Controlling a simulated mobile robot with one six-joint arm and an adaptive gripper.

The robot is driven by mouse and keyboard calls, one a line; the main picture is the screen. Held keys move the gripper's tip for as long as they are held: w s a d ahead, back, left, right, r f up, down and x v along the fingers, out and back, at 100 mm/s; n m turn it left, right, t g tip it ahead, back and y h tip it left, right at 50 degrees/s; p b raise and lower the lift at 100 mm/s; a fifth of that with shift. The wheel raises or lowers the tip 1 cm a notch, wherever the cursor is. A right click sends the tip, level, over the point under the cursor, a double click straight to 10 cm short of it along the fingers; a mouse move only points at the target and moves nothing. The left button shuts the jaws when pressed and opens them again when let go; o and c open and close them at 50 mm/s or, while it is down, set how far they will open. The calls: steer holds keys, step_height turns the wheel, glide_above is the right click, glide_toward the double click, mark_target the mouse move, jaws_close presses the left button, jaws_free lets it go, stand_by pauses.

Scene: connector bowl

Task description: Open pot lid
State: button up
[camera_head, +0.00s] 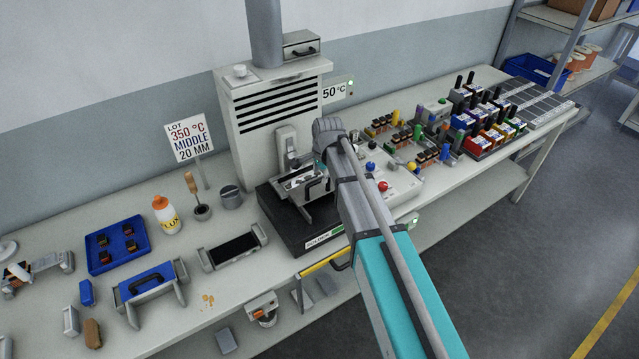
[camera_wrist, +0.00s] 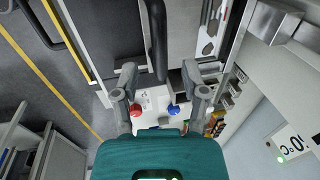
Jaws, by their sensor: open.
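The solder pot (camera_head: 322,240) is a black box labelled SOLDER on the bench, at the middle of the head view. Metal parts and a black handle bar (camera_head: 316,187) show on its top, partly hidden by my arm. In the wrist view, a black bar (camera_wrist: 157,40), seemingly that handle, reaches down between my finger tips. My gripper (camera_wrist: 159,74) is open, with one finger on each side of the bar and a gap to each. In the head view my gripper (camera_head: 304,164) is just above the pot, small and partly hidden. Whether the lid is shut cannot be told.
A grey vented tower (camera_head: 278,115) stands behind the pot. A white control box (camera_head: 402,186) with red and blue knobs is to its right. A grey cup (camera_head: 231,196) and a black-topped fixture (camera_head: 233,251) stand to its left. A yellow rail (camera_head: 322,264) runs below the front.

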steer(key=shift+w+a+f+b, duration=0.1)
steer(key=shift+f+b, duration=0.4)
steer(key=shift+f, duration=0.15)
steer(key=shift+w+a+f+b, duration=0.1)
steer(key=shift+f+b, duration=0.4)
steer(key=shift+f, duration=0.15)
steer(key=shift+c, duration=0.2)
jaws_close()
steer(key=shift+d, duration=0.1)
